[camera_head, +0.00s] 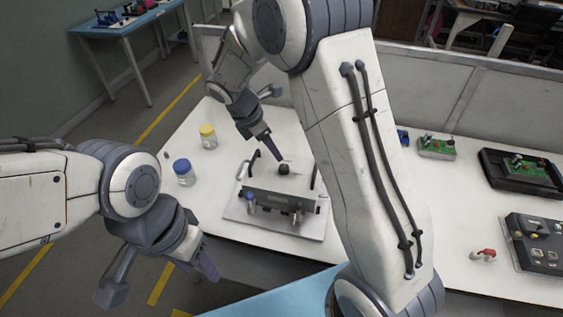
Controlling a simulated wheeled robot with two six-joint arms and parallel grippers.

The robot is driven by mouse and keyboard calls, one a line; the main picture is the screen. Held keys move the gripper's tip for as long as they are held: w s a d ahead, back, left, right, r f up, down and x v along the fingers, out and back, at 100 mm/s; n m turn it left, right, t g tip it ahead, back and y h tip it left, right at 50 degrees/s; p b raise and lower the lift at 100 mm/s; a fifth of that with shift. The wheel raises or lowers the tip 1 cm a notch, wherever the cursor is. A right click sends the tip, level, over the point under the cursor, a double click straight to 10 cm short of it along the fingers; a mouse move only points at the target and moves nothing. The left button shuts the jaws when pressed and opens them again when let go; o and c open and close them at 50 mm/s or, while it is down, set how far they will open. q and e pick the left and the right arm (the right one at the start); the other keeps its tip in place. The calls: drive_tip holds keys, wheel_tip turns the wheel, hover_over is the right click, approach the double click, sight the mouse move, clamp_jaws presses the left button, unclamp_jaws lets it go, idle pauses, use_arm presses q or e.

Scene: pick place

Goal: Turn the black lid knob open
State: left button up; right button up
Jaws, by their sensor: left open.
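The black lid knob (284,169) stands up from the top of a grey and white box-like device (278,200) on the white table. The device rests on a flat light plate (255,222) and has upright handles at its sides. My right gripper (277,123) is just behind and above the knob with its fingers apart. One finger points down toward the knob; I cannot tell whether it touches it. My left gripper (160,287) is open and empty at the lower left, off the table's front left edge, away from the device.
A blue-capped jar (184,172) and a yellow-capped jar (208,137) stand left of the device. My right arm crosses the middle of the view. At the right are a black tray (530,183), a dark control box (538,245) and a small red item (484,255).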

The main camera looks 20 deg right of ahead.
sight(284, 167)
drive_tip(key=x, duration=0.9)
drive_tip(key=shift+f, duration=0.3)
clamp_jaws()
